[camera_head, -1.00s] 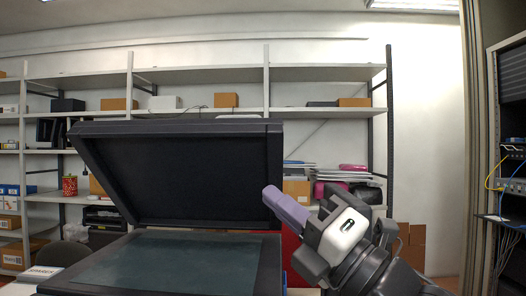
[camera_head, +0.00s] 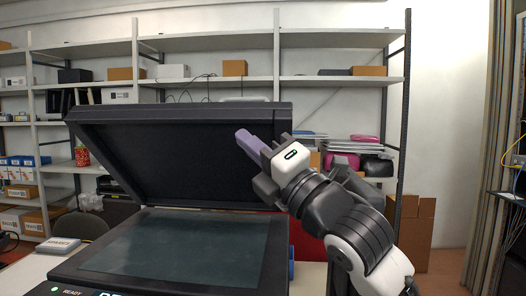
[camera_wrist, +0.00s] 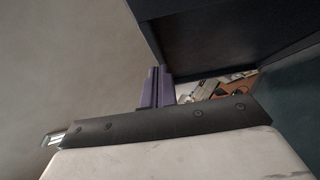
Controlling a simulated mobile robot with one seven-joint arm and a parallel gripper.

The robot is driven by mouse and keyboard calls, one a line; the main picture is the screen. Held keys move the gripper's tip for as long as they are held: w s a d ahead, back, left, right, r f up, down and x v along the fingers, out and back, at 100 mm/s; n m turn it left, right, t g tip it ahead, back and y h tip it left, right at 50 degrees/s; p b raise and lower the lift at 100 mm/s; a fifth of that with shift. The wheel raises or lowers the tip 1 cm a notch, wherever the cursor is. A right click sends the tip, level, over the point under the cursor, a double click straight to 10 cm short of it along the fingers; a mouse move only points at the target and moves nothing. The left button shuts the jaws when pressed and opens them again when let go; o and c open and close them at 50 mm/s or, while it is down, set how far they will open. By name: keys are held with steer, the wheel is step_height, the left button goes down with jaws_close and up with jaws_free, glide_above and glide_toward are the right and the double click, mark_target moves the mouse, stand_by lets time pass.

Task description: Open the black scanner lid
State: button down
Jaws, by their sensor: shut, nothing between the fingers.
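The black scanner lid (camera_head: 190,160) stands raised at a steep angle over the scanner, hinged along its back, with its dark underside facing me. The scanner's glass bed (camera_head: 185,245) is exposed below it. My gripper (camera_head: 240,136), with purple fingers, is shut and empty. In the head view its fingertips overlap the right part of the lid's underside; I cannot tell whether they touch it. In the wrist view the purple fingers (camera_wrist: 157,88) are together, and the lid (camera_wrist: 220,35) fills the upper right, its edge close to the fingertips.
Metal shelves (camera_head: 210,80) with boxes stand along the back wall. A cardboard box (camera_head: 412,232) is on the floor at the right. A dark chair (camera_head: 82,228) is left of the scanner. The space right of the scanner is taken by my arm.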

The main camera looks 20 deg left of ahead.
mark_target(258, 103)
steer(key=shift+w+a+r, duration=0.15)
steer(key=shift+w+r, duration=0.5)
steer(key=shift+w, duration=0.05)
steer(key=w+r+p, duration=0.1)
steer(key=w+r+m+h+p, duration=0.1)
steer(key=r+p, duration=0.1)
steer(key=w+a+r+m+p, duration=0.1)
steer(key=r+p, duration=0.1)
steer(key=shift+w+r+t+h, duration=0.15)
steer(key=shift+w+t+h, duration=0.25)
steer(key=shift+w+a+r+m+p, duration=0.15)
steer(key=shift+w+r+m+p, duration=0.1)
steer(key=shift+w+m+p, duration=0.3)
steer(key=shift+s+f, duration=0.1)
steer(key=shift+f, duration=0.05)
